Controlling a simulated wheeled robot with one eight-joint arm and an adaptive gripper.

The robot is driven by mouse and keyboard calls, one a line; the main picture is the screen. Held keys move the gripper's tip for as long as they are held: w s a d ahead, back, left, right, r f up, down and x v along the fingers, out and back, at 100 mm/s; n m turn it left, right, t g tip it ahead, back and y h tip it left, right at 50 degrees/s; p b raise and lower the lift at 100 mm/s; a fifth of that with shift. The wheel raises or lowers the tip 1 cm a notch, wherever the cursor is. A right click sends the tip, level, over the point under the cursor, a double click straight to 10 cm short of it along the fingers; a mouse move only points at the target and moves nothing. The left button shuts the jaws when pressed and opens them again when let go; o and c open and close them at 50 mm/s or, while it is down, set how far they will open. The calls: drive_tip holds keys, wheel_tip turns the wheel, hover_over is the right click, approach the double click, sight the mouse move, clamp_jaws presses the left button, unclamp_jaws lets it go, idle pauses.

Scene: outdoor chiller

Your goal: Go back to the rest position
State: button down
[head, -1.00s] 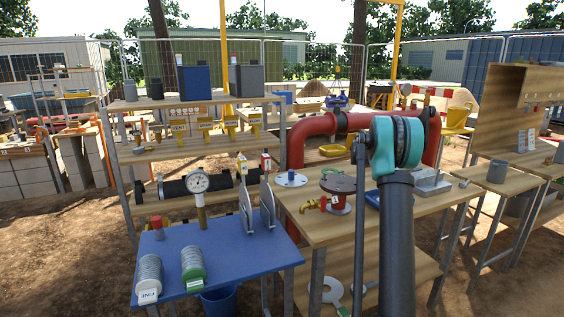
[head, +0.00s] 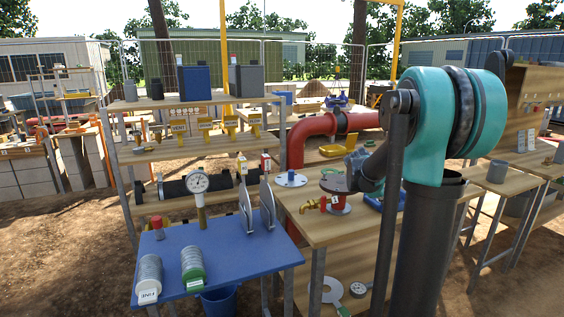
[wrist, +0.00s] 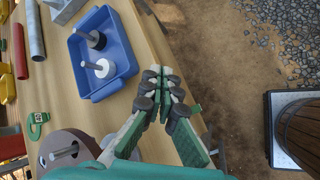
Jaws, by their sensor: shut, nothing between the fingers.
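My gripper (wrist: 164,78) shows in the wrist view with its two fingers together and nothing between them. It is over the edge of a wooden table (wrist: 160,118), to the right of a blue tray (wrist: 120,48). In the head view my arm's teal joint and dark links stand large at the right and cover part of the same table. I cannot make out the gripper in the head view.
The tray holds a black disc (wrist: 97,40) and a white disc (wrist: 103,69), each with a rod. A brown flange (wrist: 62,148) is at lower left. A barrel (wrist: 301,128) stands to the right beyond bare ground. A blue table (head: 222,252) holds coils and a gauge (head: 198,182).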

drive_tip(key=s+a+f+m+y, duration=0.2)
drive_tip(key=s+a+f+m, duration=0.2)
drive_tip(key=s, duration=0.5)
drive_tip(key=s+a+f+m+y, duration=0.3)
drive_tip(key=s+a+f+m, duration=0.2)
drive_tip(key=s+a, duration=0.3)
drive_tip(key=s+a+f+m+y, duration=0.2)
drive_tip(key=s+a+f+m, duration=0.2)
drive_tip(key=s, duration=0.7)
drive_tip(key=a+f, duration=0.1)
drive_tip(key=a, duration=0.1)
drive_tip(key=shift+s+a+m, duration=0.2)
drive_tip(key=shift+a+m, duration=0.1)
